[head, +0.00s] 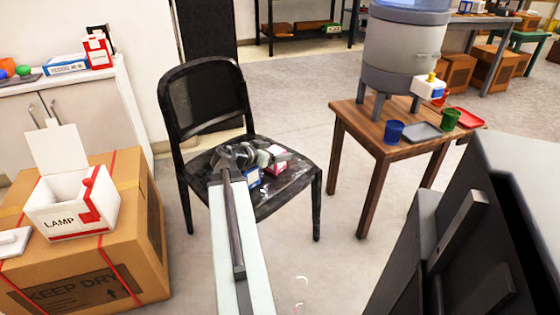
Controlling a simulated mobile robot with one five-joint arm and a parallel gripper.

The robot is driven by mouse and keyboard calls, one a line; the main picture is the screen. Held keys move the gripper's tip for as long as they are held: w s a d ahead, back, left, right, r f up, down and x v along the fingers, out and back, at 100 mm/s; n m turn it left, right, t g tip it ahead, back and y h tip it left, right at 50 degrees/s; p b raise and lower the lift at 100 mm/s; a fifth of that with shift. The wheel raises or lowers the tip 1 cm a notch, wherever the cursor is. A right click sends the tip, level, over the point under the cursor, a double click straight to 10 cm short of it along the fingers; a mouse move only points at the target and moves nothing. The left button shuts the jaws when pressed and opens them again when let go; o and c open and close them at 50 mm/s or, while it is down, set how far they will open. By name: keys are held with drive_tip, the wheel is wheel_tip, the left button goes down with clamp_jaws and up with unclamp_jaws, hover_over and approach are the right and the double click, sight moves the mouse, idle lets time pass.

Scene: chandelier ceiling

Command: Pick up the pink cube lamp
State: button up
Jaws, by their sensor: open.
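A small pink-and-white boxy object (278,154) is on the seat of the black chair (295,178), just right of my gripper. It may be the pink cube lamp, but it is too small and partly covered to be sure. My gripper (258,159) is open over the chair seat, with its fingers close to the small objects there. I cannot tell whether it touches any of them. My arm hides part of the seat.
A white box marked LAMP (75,212) stands open on a cardboard box (145,215) at left. A wooden table (385,158) at right holds a large dispenser (405,50), cups and trays. The chair backrest (205,100) rises behind my gripper. Floor is clear between chair and table.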

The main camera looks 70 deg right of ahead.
drive_tip(key=c, duration=1.7)
wheel_tip(320, 180, up, 10)
drive_tip(key=p, duration=1)
drive_tip(key=shift+r, duration=0.15)
